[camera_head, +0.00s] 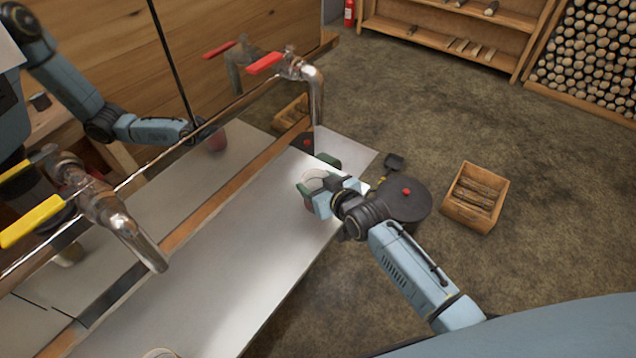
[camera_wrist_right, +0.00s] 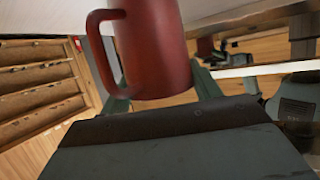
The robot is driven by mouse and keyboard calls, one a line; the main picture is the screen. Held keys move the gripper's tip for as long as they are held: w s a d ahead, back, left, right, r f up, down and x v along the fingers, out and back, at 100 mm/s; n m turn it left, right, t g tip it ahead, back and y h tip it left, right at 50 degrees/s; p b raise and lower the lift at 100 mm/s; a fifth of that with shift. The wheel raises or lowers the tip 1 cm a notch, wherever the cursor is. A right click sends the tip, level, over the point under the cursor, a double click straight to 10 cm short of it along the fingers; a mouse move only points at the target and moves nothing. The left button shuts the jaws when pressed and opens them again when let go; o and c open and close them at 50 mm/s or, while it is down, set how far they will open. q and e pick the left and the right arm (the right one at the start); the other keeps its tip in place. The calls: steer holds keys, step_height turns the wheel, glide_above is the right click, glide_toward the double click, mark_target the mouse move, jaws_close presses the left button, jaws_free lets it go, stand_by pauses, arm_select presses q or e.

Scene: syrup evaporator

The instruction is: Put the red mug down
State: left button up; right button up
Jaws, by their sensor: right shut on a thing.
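The red mug (camera_wrist_right: 155,50) fills the upper middle of the right wrist view, its handle on the left. In the head view only a little of the mug (camera_head: 310,203) shows, with a pale round top. My right gripper (camera_head: 322,188) is shut on it, over the right end of the steel surface (camera_head: 215,255), near the spout below the red-handled valve (camera_head: 264,63). I cannot tell whether the mug's base touches the steel. My left gripper is not in view; the arm and red mug at upper left look like a reflection in the shiny panel.
A dark round lid with a red knob (camera_head: 404,203) stands just right of my gripper. A wooden crate of sticks (camera_head: 474,198) is on the floor farther right. A yellow-handled valve (camera_head: 105,205) stands at left. The steel surface between the two valves is clear.

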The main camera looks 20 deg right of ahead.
steer(key=shift+f, duration=0.1)
steer(key=o, duration=1)
steer(key=shift+s+r, duration=0.1)
steer(key=shift+r, duration=0.1)
steer(key=p+v, duration=0.1)
steer(key=v, duration=1)
steer(key=shift+s+d+r+p, duration=0.1)
steer(key=shift+s+r+p, duration=0.1)
steer(key=shift+s+p, duration=0.2)
steer(key=shift+w, duration=0.1)
